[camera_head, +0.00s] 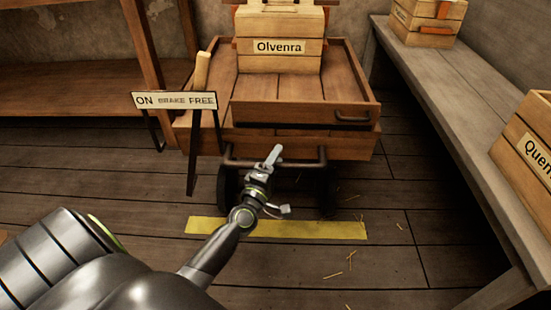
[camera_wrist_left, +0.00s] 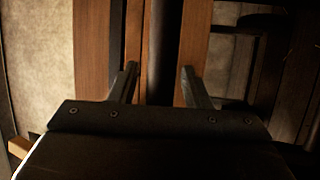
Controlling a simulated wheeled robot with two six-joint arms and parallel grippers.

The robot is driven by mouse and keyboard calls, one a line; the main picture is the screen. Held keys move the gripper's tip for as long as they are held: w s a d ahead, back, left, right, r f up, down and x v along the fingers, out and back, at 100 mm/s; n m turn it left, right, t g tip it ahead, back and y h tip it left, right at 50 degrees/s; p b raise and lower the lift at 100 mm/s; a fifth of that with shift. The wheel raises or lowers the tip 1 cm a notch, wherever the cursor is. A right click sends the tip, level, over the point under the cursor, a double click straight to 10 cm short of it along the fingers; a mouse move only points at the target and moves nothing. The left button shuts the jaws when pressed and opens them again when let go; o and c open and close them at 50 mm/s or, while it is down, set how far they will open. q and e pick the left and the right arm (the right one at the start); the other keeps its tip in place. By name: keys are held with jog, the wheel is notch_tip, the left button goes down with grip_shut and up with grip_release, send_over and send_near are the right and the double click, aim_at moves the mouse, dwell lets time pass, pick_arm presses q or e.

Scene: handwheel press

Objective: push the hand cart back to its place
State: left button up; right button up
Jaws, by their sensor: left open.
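The wooden hand cart (camera_head: 350,88) stands ahead, carrying a crate labelled Olvenra (camera_head: 280,62). A dark push bar (camera_head: 310,163) runs across its near side, above dark wheels. My left gripper (camera_head: 273,156) is at the middle of this bar, open. In the left wrist view the fingers (camera_wrist_left: 158,84) stand apart, with a dark bar (camera_wrist_left: 160,50) showing upright between them; contact cannot be told. A sign reading ON, BRAKE, FREE (camera_head: 174,101) stands at the cart's left. A pale brake lever (camera_head: 202,70) rises behind its FREE end. My right gripper is out of view.
A yellow strip (camera_head: 300,229) lies on the plank floor, nearer than the cart's wheels. A bench (camera_head: 440,95) on the right holds an upper crate (camera_head: 428,22) and a nearer crate (camera_head: 530,140). Wooden shelving (camera_head: 70,85) stands at the left. The floor right of the strip is clear except for straw.

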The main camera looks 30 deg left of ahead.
pick_arm(q)
grip_shut()
dwell(0.3)
